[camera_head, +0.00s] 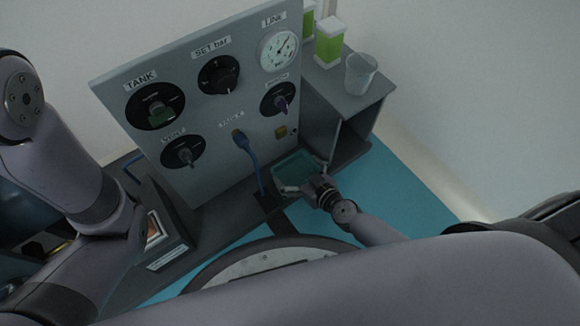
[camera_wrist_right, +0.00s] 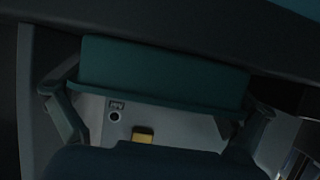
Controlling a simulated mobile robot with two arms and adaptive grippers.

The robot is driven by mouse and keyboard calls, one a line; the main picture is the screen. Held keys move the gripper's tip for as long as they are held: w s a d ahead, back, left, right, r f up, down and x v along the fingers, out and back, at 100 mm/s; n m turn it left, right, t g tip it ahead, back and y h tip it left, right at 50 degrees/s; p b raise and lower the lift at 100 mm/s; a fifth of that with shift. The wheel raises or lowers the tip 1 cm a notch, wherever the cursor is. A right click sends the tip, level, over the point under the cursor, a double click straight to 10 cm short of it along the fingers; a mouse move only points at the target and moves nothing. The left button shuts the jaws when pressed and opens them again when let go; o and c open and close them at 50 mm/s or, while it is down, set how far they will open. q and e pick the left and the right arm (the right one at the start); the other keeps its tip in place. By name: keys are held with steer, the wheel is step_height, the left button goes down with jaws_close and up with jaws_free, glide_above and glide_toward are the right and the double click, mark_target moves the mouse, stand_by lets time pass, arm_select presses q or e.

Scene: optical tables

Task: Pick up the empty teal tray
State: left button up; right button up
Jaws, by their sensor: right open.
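The empty teal tray (camera_head: 297,166) lies on the dark surface at the foot of the grey panel, by the right-hand shelf. In the right wrist view it is a dark teal band (camera_wrist_right: 165,72) across the upper middle. My right gripper (camera_head: 304,184) is at the tray's near edge, its fingers spread. In the right wrist view the open fingers (camera_wrist_right: 155,100) stand on either side of the tray; contact cannot be made out. My left arm comes in at the left, but its gripper is not visible.
The panel (camera_head: 205,65) bears knobs, a gauge (camera_head: 278,50) and a blue cable (camera_head: 250,160) hanging close left of the tray. A clear beaker (camera_head: 360,73) and green-filled containers (camera_head: 329,42) stand on the shelf (camera_head: 345,110). A framed box (camera_head: 160,235) stands left.

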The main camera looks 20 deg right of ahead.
steer(key=c, duration=0.8)
steer(key=shift+r, duration=0.2)
